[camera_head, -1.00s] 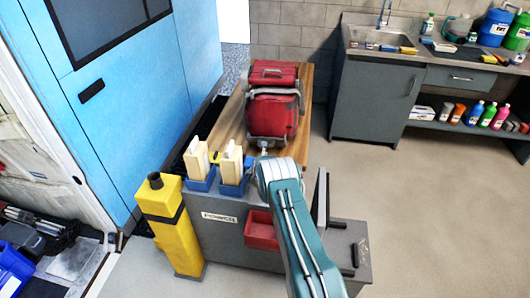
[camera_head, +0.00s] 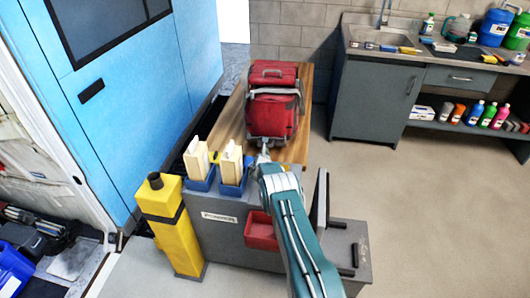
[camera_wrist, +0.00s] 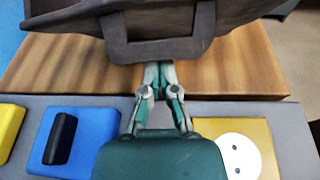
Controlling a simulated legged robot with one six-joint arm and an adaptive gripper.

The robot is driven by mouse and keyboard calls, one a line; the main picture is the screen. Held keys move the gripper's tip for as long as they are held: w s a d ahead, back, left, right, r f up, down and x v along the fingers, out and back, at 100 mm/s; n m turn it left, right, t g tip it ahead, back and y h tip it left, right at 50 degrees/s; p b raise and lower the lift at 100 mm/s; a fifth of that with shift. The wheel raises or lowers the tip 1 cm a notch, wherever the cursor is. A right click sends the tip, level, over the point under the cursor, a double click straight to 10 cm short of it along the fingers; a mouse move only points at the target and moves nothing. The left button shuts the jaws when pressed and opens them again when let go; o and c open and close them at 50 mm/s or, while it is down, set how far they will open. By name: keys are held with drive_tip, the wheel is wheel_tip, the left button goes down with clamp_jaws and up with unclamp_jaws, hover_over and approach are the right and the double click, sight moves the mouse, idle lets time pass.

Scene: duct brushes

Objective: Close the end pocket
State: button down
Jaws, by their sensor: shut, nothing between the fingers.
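A red bag (camera_head: 272,112) with grey straps and a top handle sits on the wooden top of the bench (camera_head: 232,117). Its near end faces my arm; whether the end pocket there is open or shut I cannot tell. My gripper (camera_head: 263,152) is just in front of the bag's near lower edge. In the wrist view my gripper (camera_wrist: 158,78) is shut and empty, with its fingertips close below a dark frame-like loop (camera_wrist: 158,45) on the bag's underside or end. Whether they touch it I cannot tell.
Two blue holders with cream blocks (camera_head: 231,163) stand left of my arm. A yellow post (camera_head: 170,225) and a red bin (camera_head: 261,232) are at the bench's near end. A blue panel (camera_head: 135,90) is at left. The floor at right is clear.

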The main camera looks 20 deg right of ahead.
drive_tip(key=shift+r, duration=0.2)
drive_tip(key=shift+w+r, duration=0.15)
drive_tip(key=shift+r, duration=0.05)
